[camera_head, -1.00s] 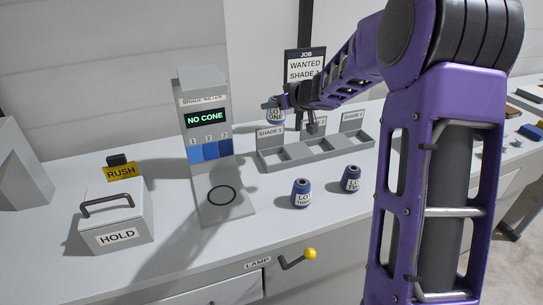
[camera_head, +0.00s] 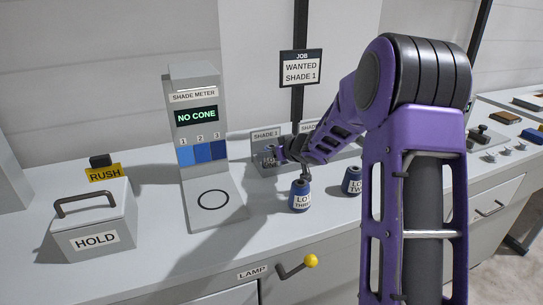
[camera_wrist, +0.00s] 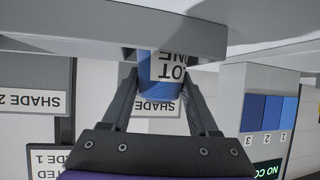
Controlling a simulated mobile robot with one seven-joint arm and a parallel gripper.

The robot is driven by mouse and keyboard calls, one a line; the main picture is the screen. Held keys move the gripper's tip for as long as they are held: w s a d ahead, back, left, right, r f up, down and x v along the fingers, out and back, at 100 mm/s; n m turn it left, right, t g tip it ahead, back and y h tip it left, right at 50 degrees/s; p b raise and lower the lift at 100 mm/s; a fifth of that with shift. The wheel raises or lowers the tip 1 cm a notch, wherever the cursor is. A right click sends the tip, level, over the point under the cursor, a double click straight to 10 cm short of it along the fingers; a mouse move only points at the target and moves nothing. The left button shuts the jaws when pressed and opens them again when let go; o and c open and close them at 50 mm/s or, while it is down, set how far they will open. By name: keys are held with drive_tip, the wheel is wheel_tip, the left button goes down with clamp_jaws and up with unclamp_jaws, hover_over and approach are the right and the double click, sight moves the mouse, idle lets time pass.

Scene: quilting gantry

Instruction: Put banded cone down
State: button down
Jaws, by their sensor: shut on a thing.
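My gripper (camera_head: 279,153) is shut on a blue cone labelled LOT ONE (camera_wrist: 166,70). It is at the left end of the shade rack, just in front of the SHADE 1 plate (camera_head: 266,137). In the upside-down wrist view, my gripper (camera_wrist: 163,78) has a finger on each side of the cone, and the rack's grey front bar (camera_wrist: 110,36) hides the cone's lower part. I cannot tell whether the cone touches the slot floor. Two more blue cones, LOT THREE (camera_head: 300,196) and LOT TWO (camera_head: 352,182), stand upright on the counter.
The shade meter (camera_head: 196,125) reads NO CONE, and its ringed pad (camera_head: 225,220) is empty. A HOLD box (camera_head: 95,222) and a RUSH tag (camera_head: 104,172) are at the left. The job sign (camera_head: 301,68) reads WANTED SHADE 1. My arm hides the rack's right part.

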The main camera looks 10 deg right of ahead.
drive_tip(key=shift+r, duration=0.1)
drive_tip(key=shift+c, duration=0.8)
unclamp_jaws()
drive_tip(key=shift+s+r, duration=0.1)
drive_tip(key=shift+r, duration=0.05)
drive_tip(key=p+v, duration=0.3)
drive_tip(key=v, duration=0.8)
drive_tip(key=shift+s+d, duration=0.2)
drive_tip(key=shift+s, duration=0.1)
drive_tip(key=shift+a+r, duration=0.1)
